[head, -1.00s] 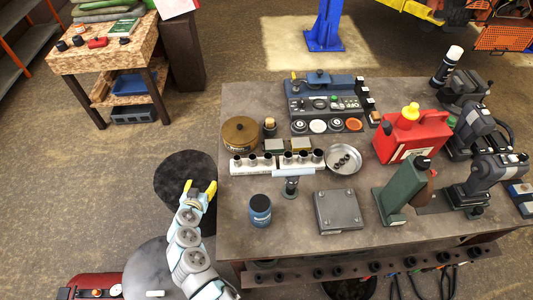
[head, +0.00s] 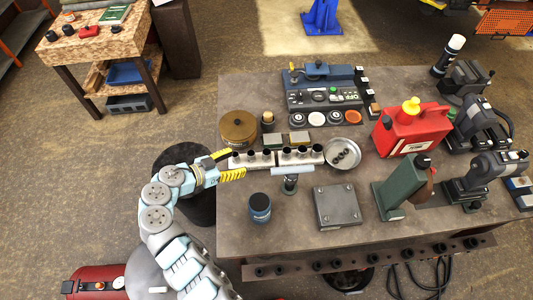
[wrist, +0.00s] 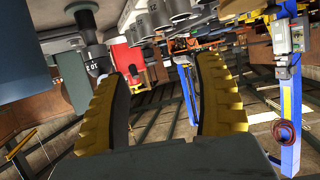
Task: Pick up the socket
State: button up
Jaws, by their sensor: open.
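Several silver sockets with dark tops stand in a row on a pale rack (head: 265,163) near the table's left side; which single one is meant, I cannot tell. In the wrist view, grey cylinders that look like these sockets (wrist: 168,12) show at the top, beyond the fingers. My gripper (head: 237,163) has yellow fingers pointing right at the rack's left end in the head view. In the wrist view my gripper (wrist: 160,75) is open, with nothing between its fingers. Whether a finger touches the rack is unclear.
A brown round tin (head: 239,127) stands behind the rack's left end and a blue jar (head: 260,207) in front. A metal dish (head: 356,148) holding small dark pieces is at the right end. A small stand (head: 290,182) is close in front. Bare tabletop (head: 240,236) lies at front left.

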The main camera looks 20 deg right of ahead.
jog(key=p, duration=0.2)
send_near(270, 150)
jog(key=d, duration=0.3)
jog(key=shift+d+f, duration=0.4)
jog(key=shift+d, duration=0.05)
jog(key=shift+w, duration=0.1)
jog(key=shift+w+d+f, duration=0.1)
jog(key=shift+d, duration=0.05)
jog(key=shift+w+d+f, duration=0.25)
jog(key=shift+d+f, duration=0.2)
jog(key=shift+w+d+f, duration=0.25)
jog(key=shift+d+f, duration=0.15)
jog(key=shift+f, duration=0.05)
jog(key=shift+x, duration=1.1)
jog(key=shift+f, duration=0.1)
grip_shut()
